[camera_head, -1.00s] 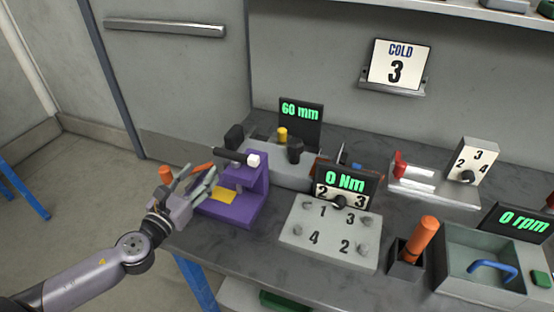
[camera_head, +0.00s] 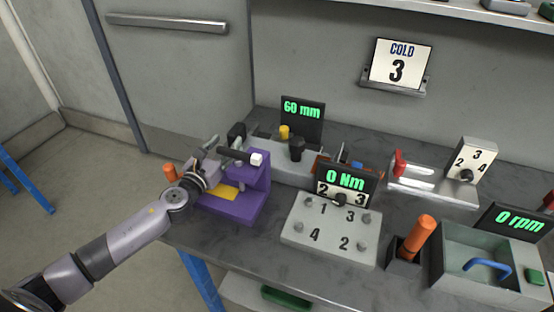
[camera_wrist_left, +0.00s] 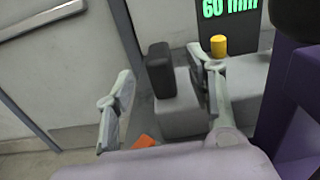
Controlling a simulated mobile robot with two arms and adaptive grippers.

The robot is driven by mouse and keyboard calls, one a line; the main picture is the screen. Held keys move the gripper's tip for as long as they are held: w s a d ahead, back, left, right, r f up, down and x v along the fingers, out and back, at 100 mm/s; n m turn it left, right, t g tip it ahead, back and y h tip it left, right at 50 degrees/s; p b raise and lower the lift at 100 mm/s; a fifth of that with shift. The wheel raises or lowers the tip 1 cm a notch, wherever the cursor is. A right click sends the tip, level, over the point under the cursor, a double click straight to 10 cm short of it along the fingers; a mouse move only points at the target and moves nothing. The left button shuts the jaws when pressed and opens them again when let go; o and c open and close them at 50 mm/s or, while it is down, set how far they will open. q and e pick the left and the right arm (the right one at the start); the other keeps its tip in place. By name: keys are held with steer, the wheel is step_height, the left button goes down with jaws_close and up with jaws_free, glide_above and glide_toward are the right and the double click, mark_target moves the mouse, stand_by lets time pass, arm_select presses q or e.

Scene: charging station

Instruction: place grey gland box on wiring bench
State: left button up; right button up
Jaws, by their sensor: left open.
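I cannot pick out a grey gland box for certain in either view. The dark grey bench (camera_head: 240,253) runs across the head view, covered with fixtures. My left gripper (camera_head: 216,150) is open and empty at the bench's left end, beside the purple press (camera_head: 232,207) and partly behind its bar. In the left wrist view its spread fingers (camera_wrist_left: 160,64) point toward a grey block with a black upright piece (camera_wrist_left: 160,72), part of the 60 mm fixture (camera_head: 277,160). No contact shows. My right gripper is not in view.
A grey numbered plate (camera_head: 331,233), an orange-handled tool in a dark holder (camera_head: 420,237) and a grey tray with a blue handle (camera_head: 470,285) crowd the bench. A shelf (camera_head: 450,10) crosses above. Bare bench shows in front of the purple press.

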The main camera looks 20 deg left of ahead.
mark_target(230, 137)
arm_select(q)
steer(key=w, duration=0.5)
steer(key=shift+w, duration=0.15)
steer(key=shift+c, duration=0.5)
jaws_close()
stand_by(0.5)
